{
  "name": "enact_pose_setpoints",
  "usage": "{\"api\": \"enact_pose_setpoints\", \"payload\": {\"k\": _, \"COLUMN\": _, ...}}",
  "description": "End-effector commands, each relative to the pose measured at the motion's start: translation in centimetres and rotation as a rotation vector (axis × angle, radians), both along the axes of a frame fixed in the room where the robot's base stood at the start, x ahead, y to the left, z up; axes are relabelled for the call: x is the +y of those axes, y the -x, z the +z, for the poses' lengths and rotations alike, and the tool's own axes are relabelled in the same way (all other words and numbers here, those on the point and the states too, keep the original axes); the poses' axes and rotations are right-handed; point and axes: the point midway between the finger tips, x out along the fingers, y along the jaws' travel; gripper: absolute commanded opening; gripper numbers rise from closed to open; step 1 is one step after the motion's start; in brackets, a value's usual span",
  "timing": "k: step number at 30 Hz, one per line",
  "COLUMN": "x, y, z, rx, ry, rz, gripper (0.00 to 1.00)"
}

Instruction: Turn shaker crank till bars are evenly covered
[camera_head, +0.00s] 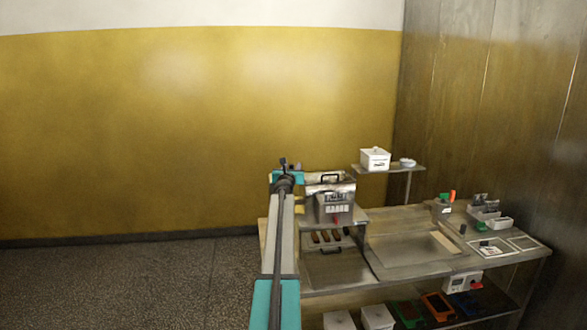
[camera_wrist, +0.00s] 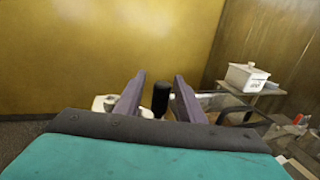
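The enrober machine (camera_head: 338,212) is a grey metal unit with a black top handle, on the left end of the steel bench. Several brown bars (camera_head: 325,237) lie below its front; their coating is too small to judge. My gripper (camera_head: 287,164) is at the machine's upper left in the head view. In the wrist view my gripper (camera_wrist: 162,90) has two purple fingers standing apart. A black upright knob (camera_wrist: 160,98), which looks like the crank's handle, shows between them with a gap on each side. The crank's arm is mostly hidden, and I cannot tell how deep the knob sits.
A white lidded box (camera_head: 375,158) and a white dish (camera_head: 407,162) stand on a raised shelf behind. The bench (camera_head: 415,230) carries small items at right. An orange-red bin (camera_head: 438,306) and a green bin (camera_head: 408,313) lie below. Open floor (camera_head: 120,285) is at left.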

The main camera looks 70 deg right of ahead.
Motion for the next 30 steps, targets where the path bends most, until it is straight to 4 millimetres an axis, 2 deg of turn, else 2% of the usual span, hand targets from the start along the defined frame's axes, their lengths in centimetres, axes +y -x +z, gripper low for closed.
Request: {"api": "enact_pose_setpoints", "payload": {"k": 30, "x": 9.2, "y": 2.5, "z": -0.1, "rx": 0.000, "ry": 0.000, "rz": -0.003, "gripper": 0.36}}
